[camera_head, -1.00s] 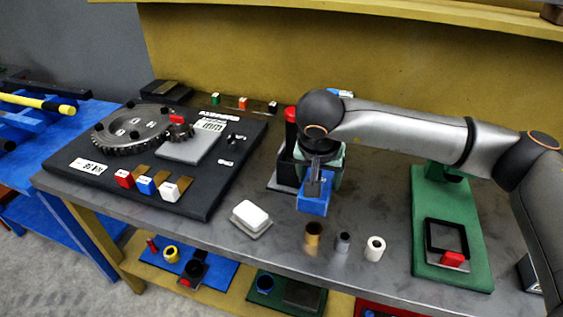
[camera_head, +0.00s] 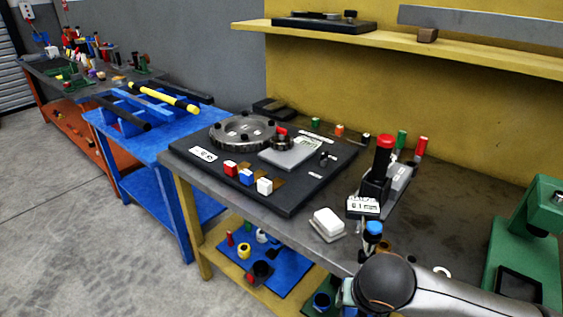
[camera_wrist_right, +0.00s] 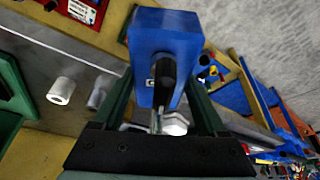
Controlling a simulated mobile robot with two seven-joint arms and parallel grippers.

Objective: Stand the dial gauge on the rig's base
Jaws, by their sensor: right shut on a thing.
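The rig stands on a black base board (camera_head: 298,197). It carries a big dark gear wheel (camera_head: 243,131), a small pinion and a grey plate (camera_head: 290,154). In the right wrist view, my right gripper (camera_wrist_right: 165,110) is shut on what appears to be the dial gauge (camera_wrist_right: 160,30), a blue block with a black stem facing the camera. A thin silver rod shows below the stem. The gauge's face is not visible. In the head view my right arm's joint hides most of this gripper, low and right of the board. My left gripper is out of view.
Red, blue and white blocks (camera_head: 247,177) line the board's front. A white box (camera_head: 328,223) stands right of it. A small readout (camera_head: 363,206) and a red-topped holder (camera_head: 374,184) stand beyond. A white cylinder (camera_wrist_right: 62,90) stands on the bench. A green stand (camera_head: 525,245) is at right.

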